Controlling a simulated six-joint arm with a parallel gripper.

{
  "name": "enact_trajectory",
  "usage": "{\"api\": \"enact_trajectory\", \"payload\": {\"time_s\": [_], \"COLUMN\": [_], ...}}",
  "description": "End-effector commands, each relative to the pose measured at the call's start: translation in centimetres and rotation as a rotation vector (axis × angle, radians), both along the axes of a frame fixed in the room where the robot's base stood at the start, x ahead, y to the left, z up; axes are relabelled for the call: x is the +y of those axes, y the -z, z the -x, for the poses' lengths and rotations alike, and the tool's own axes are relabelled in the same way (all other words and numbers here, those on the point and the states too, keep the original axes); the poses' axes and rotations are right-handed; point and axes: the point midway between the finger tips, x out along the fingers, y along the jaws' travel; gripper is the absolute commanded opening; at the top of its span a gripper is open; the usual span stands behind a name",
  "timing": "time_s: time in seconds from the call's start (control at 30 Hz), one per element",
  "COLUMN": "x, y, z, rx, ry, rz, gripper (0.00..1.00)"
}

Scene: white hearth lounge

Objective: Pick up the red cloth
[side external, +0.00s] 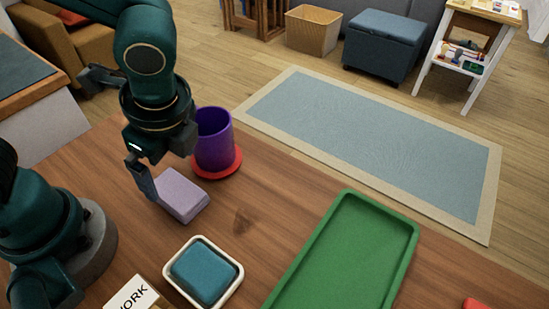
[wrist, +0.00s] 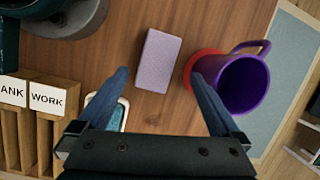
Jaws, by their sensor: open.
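A small red piece (side external: 474,303) shows at the bottom right edge of the side view, mostly cut off. I cannot tell whether it is the red cloth. A flat round red coaster (side external: 224,167) lies under a purple mug (side external: 214,140); both also show in the wrist view, the mug (wrist: 243,84) upright. My gripper (wrist: 160,76) is open and empty, pointing down above the table. A lilac block (side external: 181,194) lies below it, seen between the fingers in the wrist view (wrist: 158,60). In the side view one finger hangs beside the block; contact is unclear.
A green tray (side external: 411,225) lies empty at the right of the wooden table. A white-rimmed dish (side external: 236,278) holds a teal block (side external: 203,272). Labelled wooden compartments (wrist: 47,98) stand nearby. The mug stands near the table's far edge. Bare table separates dish and tray.

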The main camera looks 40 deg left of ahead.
Motion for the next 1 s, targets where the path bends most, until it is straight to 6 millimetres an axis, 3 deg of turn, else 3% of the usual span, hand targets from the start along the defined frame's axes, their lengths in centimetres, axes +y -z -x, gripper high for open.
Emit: {"api": "enact_trajectory", "payload": {"time_s": [0.27, 0.7, 1.0], "x": [-0.7, 1.1, 1.2], "y": [1.9, 6.1, 6.5], "z": [0.0, 0.1, 0.0], "rx": [0.090, 0.094, 0.089], "ry": [0.191, 0.194, 0.193], "rz": [-0.088, -0.092, -0.089], "gripper": [1.00, 1.00, 1.00]}}
